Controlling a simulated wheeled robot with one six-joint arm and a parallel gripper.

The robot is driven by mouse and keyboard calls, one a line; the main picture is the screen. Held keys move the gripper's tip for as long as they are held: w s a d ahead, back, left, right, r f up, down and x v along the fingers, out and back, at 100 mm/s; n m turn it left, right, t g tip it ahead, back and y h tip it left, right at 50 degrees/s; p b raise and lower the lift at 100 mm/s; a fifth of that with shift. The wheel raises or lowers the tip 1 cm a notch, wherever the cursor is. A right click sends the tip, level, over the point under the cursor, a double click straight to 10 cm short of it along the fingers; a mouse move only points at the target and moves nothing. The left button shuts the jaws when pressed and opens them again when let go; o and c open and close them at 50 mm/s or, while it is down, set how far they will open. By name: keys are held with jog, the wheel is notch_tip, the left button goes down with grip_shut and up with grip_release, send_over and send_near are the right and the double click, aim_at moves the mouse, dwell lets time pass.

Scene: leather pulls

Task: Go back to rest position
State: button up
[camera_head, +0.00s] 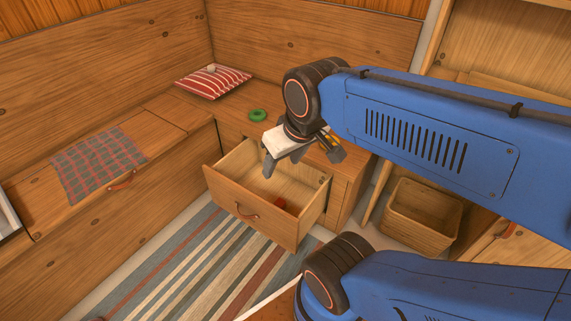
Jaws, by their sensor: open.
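My gripper (283,167) is at the end of my blue arm, above the right part of an open wooden drawer (247,222). Its jaws point down and are open, and I see nothing between them. The drawer is pulled out and has a reddish leather pull (246,213) on its front. A small red thing (279,203) lies inside the drawer near the front right. My gripper and arm hide part of the cabinet top behind the drawer.
A green ring (257,115) and a striped red cushion (213,81) lie on the wooden bench. A checked cloth (98,163) lies on the left bench. A wicker basket (418,214) stands on the right. A striped rug (190,262) covers the floor.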

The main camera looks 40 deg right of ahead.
jog(key=shift+s+a+r, duration=0.1)
jog(key=shift+s+r, duration=0.05)
jog(key=shift+s, duration=0.55)
dwell(2.0)
